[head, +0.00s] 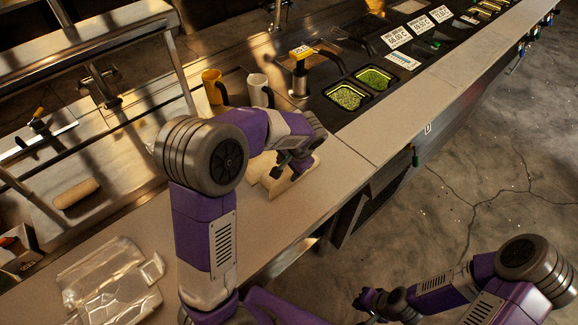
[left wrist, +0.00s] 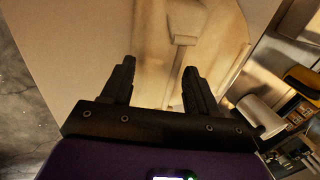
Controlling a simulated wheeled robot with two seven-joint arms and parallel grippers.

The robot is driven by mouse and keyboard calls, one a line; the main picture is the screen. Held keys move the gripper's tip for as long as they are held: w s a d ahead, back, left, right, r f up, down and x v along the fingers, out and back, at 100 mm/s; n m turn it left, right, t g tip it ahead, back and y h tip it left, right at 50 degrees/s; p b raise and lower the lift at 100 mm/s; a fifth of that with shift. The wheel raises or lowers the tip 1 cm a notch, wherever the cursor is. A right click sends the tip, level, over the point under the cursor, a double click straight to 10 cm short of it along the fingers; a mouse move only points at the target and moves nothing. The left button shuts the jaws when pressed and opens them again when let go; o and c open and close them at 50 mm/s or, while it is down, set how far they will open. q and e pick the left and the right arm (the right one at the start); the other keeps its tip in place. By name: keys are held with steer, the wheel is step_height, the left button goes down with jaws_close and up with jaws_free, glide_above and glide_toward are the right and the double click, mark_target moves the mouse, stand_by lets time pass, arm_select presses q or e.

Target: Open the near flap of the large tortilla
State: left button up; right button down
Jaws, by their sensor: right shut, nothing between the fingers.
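The large tortilla (head: 281,186) is a pale, folded piece on the counter, partly hidden by my left gripper and forearm. In the left wrist view the tortilla (left wrist: 218,45) shows long raised folds and a narrow pale strip. I cannot tell which fold is the near flap. My left gripper (head: 300,164) is over the tortilla in the head view. In the left wrist view its fingers (left wrist: 158,82) are apart, with the tortilla's surface beyond them; contact is unclear. My right gripper (head: 368,302) is shut and empty, away from the counter, over the floor side.
Two trays of green filling (head: 348,96) lie further right. A crumpled clear wrapper (head: 110,285) lies at lower left. Counter (head: 345,180) right of the tortilla is clear.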

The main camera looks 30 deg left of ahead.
mark_target(291, 175)
arm_select(q)
steer(key=c, duration=0.9)
steer(key=shift+d+f+y+b, duration=0.1)
steer(key=shift+d+y+b, duration=0.2)
steer(key=shift+b, duration=0.55)
steer(key=d+t+y+b, duration=0.1)
steer(key=y+b, duration=0.1)
steer(key=b, duration=0.1)
steer(key=s+d+t+y+b, duration=0.1)
steer(key=y+b, duration=0.1)
steer(key=b, duration=0.2)
steer(key=shift+s+d+f, duration=0.15)
steer(key=shift+d+f, duration=0.05)
steer(key=shift+d, duration=0.2)
steer(key=shift+s+d+t+y+b, duration=0.15)
steer(key=shift+d+t+y+b, duration=0.2)
steer(key=shift+y+b, duration=0.65)
steer(key=shift+r, duration=0.1)
steer(key=o, duration=1)
steer(key=shift+d, duration=0.1)
steer(key=p+v, duration=0.1)
steer(key=v, duration=0.6)
steer(key=shift+d+p, duration=0.2)
steer(key=shift+p, duration=0.2)
